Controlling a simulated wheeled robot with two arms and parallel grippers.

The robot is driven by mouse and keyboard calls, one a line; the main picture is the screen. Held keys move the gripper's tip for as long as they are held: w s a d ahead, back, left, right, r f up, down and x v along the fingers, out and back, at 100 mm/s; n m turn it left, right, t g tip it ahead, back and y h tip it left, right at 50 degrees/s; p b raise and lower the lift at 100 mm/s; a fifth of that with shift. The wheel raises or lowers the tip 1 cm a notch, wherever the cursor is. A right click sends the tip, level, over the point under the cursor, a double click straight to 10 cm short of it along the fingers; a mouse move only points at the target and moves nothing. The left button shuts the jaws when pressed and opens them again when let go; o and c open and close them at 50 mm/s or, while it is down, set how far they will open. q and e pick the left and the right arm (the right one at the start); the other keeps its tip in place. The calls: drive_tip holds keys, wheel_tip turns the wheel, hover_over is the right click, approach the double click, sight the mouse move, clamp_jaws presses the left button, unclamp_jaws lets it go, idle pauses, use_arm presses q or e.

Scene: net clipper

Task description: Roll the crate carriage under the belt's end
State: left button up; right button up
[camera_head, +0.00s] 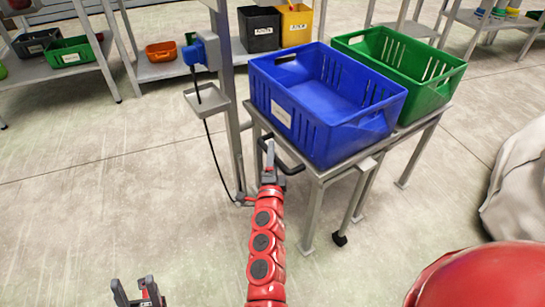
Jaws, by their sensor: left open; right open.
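The crate carriage (318,178) is a grey metal frame with a dark caster (339,240) at one leg. A blue crate (322,95) stands on its top. A green crate (398,58) stands right behind it. A dark handle (289,160) sticks out at the carriage's near left corner. My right gripper (268,156) is open at this handle; I cannot tell if the bar lies between its fingers. My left gripper (137,291) is open and empty, low at the bottom left, away from the carriage. I cannot make out the belt's end.
A metal post (231,110) with a blue box (206,50), a small tray (207,99) and a hanging cable stands close left of the carriage. Shelves with bins line the back. A pale sack (515,190) lies at right. The floor at left is clear.

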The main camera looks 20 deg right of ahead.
clamp_jaws()
drive_tip(key=shift+f, duration=0.1)
idle(1.3)
